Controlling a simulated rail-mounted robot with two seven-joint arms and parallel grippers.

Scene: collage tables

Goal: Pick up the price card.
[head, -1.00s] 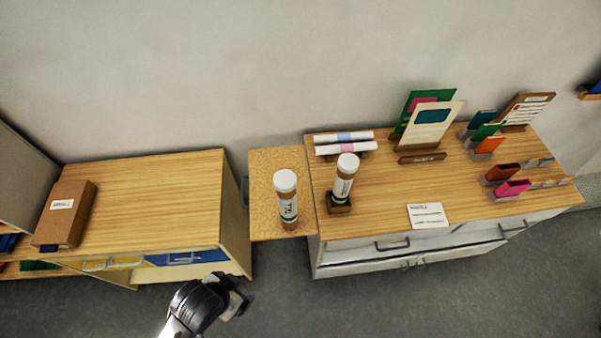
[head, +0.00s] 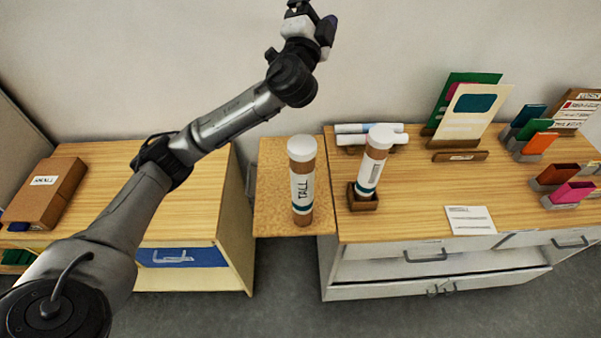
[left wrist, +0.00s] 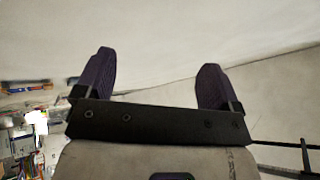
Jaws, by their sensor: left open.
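A white card with printed lines (head: 470,220) lies flat near the front edge of the right-hand wooden-topped cabinet; its print is too small to read, so I cannot confirm it is the price card. My left gripper (head: 302,6) is raised high at the top of the head view, in front of the wall, far from this card. In the left wrist view its two fingers (left wrist: 155,85) stand apart with only blank wall between them. My right gripper is not in view.
A tube marked TALL (head: 302,185) stands on the cork-coloured side shelf (head: 266,215). Another tube (head: 371,165) stands in a wooden holder beside lying rolls (head: 352,139). Upright boards (head: 470,110) and small coloured card holders (head: 572,193) fill the right. A brown box (head: 45,193) is at left.

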